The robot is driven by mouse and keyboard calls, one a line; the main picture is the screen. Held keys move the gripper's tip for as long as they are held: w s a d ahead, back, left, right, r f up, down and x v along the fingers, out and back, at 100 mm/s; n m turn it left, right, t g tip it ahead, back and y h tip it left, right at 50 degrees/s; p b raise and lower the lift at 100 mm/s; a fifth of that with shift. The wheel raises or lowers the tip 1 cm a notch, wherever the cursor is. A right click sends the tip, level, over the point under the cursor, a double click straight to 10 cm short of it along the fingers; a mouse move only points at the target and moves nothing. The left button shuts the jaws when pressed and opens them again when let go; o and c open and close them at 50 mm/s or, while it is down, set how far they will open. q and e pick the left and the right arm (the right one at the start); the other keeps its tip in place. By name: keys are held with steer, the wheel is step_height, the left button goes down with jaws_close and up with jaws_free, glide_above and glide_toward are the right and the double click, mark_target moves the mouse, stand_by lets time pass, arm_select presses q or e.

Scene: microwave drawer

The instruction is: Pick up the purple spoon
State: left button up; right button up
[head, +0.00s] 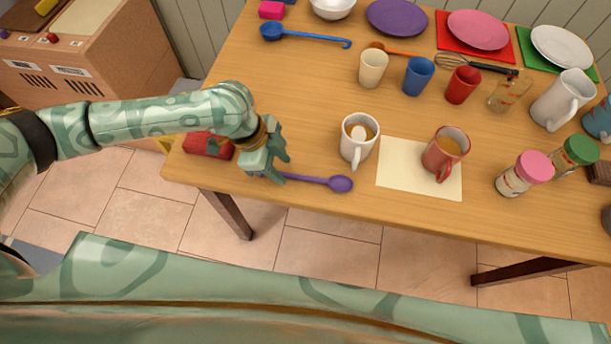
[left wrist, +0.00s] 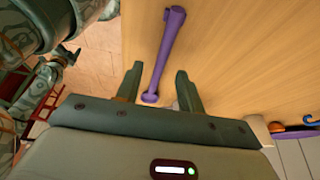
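The purple spoon (head: 340,184) lies on the wooden table near its front edge, with its bowl to the right and its handle running left to my left gripper (head: 281,169). In the left wrist view the handle of the purple spoon (left wrist: 163,58) runs between the two fingers of my left gripper (left wrist: 158,72). The fingers are spread, with a gap on each side of the handle. The handle's end is near the palm. My right gripper is not in view.
A white mug (head: 358,150) stands just behind the spoon. A red mug (head: 445,160) stands on a cream sheet (head: 395,181) to the right. A red block-like thing (head: 196,143) lies left of my left gripper. The table's front edge (head: 300,203) is close.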

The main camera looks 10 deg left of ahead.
arm_select(q)
steer(key=x, duration=0.2)
steer(key=shift+d+f+b, duration=0.1)
steer(key=shift+f+b, duration=0.2)
steer(key=shift+f, duration=0.05)
steer(key=shift+r, duration=0.1)
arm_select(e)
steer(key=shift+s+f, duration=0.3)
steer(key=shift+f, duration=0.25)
arm_select(q)
jaws_close()
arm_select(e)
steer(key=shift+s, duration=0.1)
arm_select(q)
steer(key=shift+r, duration=0.1)
steer(key=shift+r+p, duration=0.25)
steer(key=shift+p, duration=0.05)
step_height(320, 180, up, 3)
steer(key=shift+w+f+p, duration=0.15)
steer(key=shift+f+p, duration=0.1)
steer(key=shift+p, duration=0.5)
steer(key=s+d+r+p, duration=0.7)
steer(key=s+d+r, duration=0.1)
steer(key=s+r, duration=0.2)
steer(key=shift+s, duration=0.85)
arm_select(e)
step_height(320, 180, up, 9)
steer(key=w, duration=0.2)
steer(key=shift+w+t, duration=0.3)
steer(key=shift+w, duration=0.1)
